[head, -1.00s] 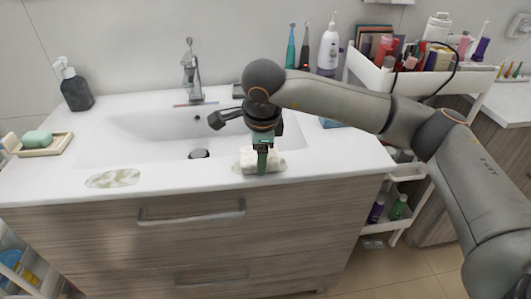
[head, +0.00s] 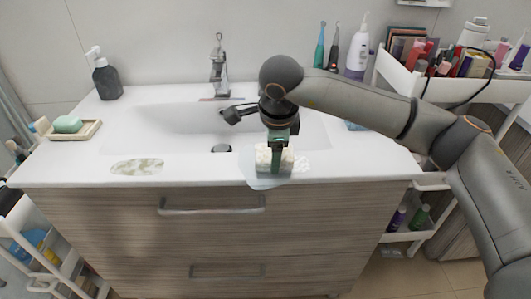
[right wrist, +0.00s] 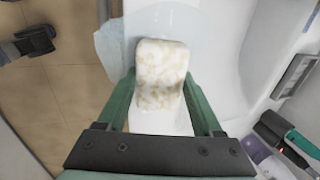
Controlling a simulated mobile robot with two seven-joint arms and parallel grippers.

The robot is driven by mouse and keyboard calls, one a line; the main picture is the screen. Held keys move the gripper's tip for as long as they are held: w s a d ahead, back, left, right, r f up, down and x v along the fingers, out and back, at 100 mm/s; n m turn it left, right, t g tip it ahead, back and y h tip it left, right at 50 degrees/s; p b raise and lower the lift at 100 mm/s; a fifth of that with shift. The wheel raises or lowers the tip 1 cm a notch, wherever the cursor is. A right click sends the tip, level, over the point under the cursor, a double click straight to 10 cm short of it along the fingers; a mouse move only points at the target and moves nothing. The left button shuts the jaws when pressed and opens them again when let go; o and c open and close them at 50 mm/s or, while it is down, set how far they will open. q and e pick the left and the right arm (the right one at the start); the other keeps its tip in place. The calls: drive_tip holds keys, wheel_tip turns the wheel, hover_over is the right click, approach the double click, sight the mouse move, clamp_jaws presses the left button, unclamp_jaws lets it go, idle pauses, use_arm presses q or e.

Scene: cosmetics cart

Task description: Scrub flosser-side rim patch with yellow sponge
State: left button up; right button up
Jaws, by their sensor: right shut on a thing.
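My right gripper (head: 278,160) is shut on the sponge (head: 263,160), a pale cream-yellow block held low at the front rim of the white sink counter (head: 215,178). In the right wrist view the sponge (right wrist: 161,75) sits between the green fingers, its face mottled yellowish. A thin, pale bluish film (head: 264,184) spreads around it and reaches the front edge. A faint mottled trace (head: 303,164) shows just right of the sponge; what lies under it is hidden. A second mottled greenish patch (head: 137,166) lies on the left rim.
A soap dish (head: 88,131) with green soap and a dark dispenser (head: 107,80) stand at the left. The faucet (head: 219,62) is behind the basin. An electric flosser (head: 334,48) and a white bottle stand at the back right, beside the loaded cart (head: 398,72).

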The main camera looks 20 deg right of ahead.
drive_tip(key=shift+s+d+b, duration=0.2)
drive_tip(key=shift+s+d, duration=0.1)
drive_tip(key=shift+d, duration=0.85)
drive_tip(key=shift+s+d+b, duration=0.15)
drive_tip(key=shift+s+d, duration=0.2)
drive_tip(key=shift+d, duration=0.75)
drive_tip(key=shift+s+d+b, duration=0.2)
drive_tip(key=shift+s+d, duration=0.1)
drive_tip(key=shift+d, duration=0.85)
drive_tip(key=shift+w+a+f, duration=0.1)
drive_tip(key=shift+w+a, duration=0.35)
drive_tip(key=shift+a, duration=1.1)
drive_tip(key=shift+w+a, duration=0.4)
drive_tip(key=shift+a, duration=1.15)
drive_tip(key=shift+w+a+f, duration=0.1)
drive_tip(key=shift+w+a, duration=0.35)
drive_tip(key=shift+a, duration=1.1)
drive_tip(key=shift+s+d, duration=0.1)
drive_tip(key=shift+d, duration=0.3)
drive_tip(key=shift+s+d+r+b, duration=0.1)
drive_tip(key=shift+s+d+b, duration=0.25)
drive_tip(key=shift+d, duration=1.1)
drive_tip(key=shift+s+d+r+b, duration=0.15)
drive_tip(key=shift+s+d, duration=0.3)
drive_tip(key=shift+d, duration=0.95)
drive_tip(key=shift+s+d+b, duration=0.25)
drive_tip(key=shift+s+d, duration=0.15)
drive_tip(key=shift+d, duration=1.05)
wheel_tip(320, 180, up, 7)
drive_tip(key=p, duration=0.5)
